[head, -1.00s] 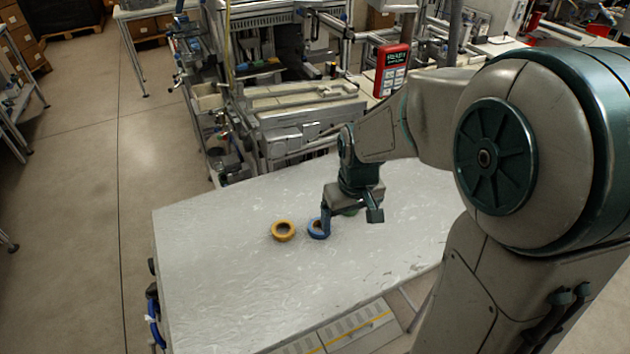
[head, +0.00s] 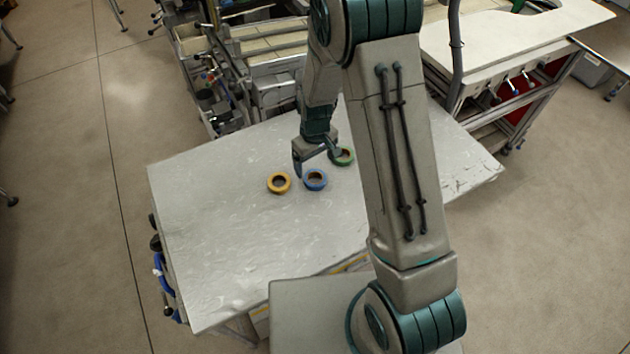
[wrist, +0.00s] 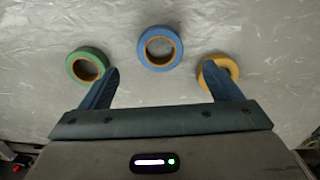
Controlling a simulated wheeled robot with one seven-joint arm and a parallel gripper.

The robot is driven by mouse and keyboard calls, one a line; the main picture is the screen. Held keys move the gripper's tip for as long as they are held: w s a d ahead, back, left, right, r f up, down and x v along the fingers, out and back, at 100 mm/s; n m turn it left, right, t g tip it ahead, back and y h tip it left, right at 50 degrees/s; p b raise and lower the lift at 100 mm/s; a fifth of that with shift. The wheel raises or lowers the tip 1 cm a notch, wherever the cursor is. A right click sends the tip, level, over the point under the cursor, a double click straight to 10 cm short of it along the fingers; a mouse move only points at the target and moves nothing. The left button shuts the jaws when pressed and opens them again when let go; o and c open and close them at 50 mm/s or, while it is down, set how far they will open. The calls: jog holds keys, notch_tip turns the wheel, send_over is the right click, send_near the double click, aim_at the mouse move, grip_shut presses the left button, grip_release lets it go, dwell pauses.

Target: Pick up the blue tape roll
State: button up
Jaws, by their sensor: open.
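The blue tape roll (head: 316,187) lies flat on the table between the yellow and green rolls. In the wrist view the blue roll (wrist: 145,58) is ahead of my gripper, near the middle between its fingers but beyond their tips. My gripper (head: 316,160) is open and empty, just behind the blue roll in the head view. In the wrist view my gripper (wrist: 159,72) has its fingers spread wide. The left fingertip overlaps the green roll (wrist: 80,72) in the picture and the right one overlaps the yellow roll (wrist: 231,66). I cannot tell whether they touch.
The yellow roll (head: 270,187) lies left of the blue one, and the green roll (head: 349,158) lies to its right and farther back. The pale table (head: 220,240) is bare on the left and in front. Machinery (head: 265,75) stands behind the table.

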aim_at(315, 176)
jog(key=shift+s+f+b, duration=0.1)
jog(key=shift+f+b, duration=1.4)
jog(key=shift+f, duration=2.05)
jog(key=shift+r, duration=0.1)
jog(key=c, duration=1.1)
